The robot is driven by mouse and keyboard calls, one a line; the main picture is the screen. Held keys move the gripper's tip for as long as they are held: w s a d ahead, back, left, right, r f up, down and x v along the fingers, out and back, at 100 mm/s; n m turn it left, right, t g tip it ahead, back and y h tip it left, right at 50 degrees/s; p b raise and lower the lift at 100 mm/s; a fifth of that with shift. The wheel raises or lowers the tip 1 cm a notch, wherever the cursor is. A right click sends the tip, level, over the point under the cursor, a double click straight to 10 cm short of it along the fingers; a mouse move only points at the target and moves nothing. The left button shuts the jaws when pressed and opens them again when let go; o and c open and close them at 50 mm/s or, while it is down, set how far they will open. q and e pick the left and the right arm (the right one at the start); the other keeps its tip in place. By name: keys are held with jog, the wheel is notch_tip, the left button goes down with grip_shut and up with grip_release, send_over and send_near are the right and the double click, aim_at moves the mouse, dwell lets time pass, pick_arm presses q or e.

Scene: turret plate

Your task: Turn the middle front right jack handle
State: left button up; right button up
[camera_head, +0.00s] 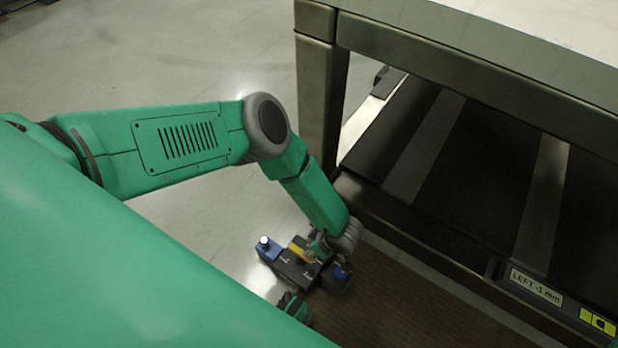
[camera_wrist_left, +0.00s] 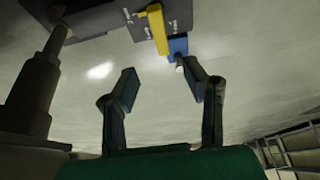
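A dark jack block (camera_head: 294,268) with a yellow bar-shaped handle (camera_head: 300,251) and a blue end with a knob (camera_head: 267,247) sits low beside the table frame. In the left wrist view the yellow handle (camera_wrist_left: 156,29) lies across the dark block (camera_wrist_left: 176,14) at the top, with a blue part (camera_wrist_left: 178,47) at its lower end. My left gripper (camera_wrist_left: 163,84) is open and empty, its two fingers apart below the handle and not around it. In the head view my left gripper (camera_head: 318,247) is partly hidden at the block.
A heavy metal table frame (camera_head: 322,95) fills the right side. A sign reading "LEFT -1 mm" (camera_head: 537,286) and a yellow-green level indicator (camera_head: 597,322) sit on its lower rail. A dark post (camera_wrist_left: 32,92) stands left in the wrist view. Bare floor (camera_head: 180,60) lies at upper left.

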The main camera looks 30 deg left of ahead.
aim_at(301, 252)
pick_arm(q)
jog(key=b+x, duration=0.4)
jog(key=x, duration=0.7)
jog(key=shift+s+d+f+b, duration=0.1)
jog(key=shift+f+b, duration=0.1)
jog(key=shift+b, duration=0.2)
jog(key=shift+a+f, duration=0.3)
jog(key=shift+f, duration=0.2)
jog(key=shift+d, duration=0.1)
jog(key=shift+c, duration=1.2)
grip_shut()
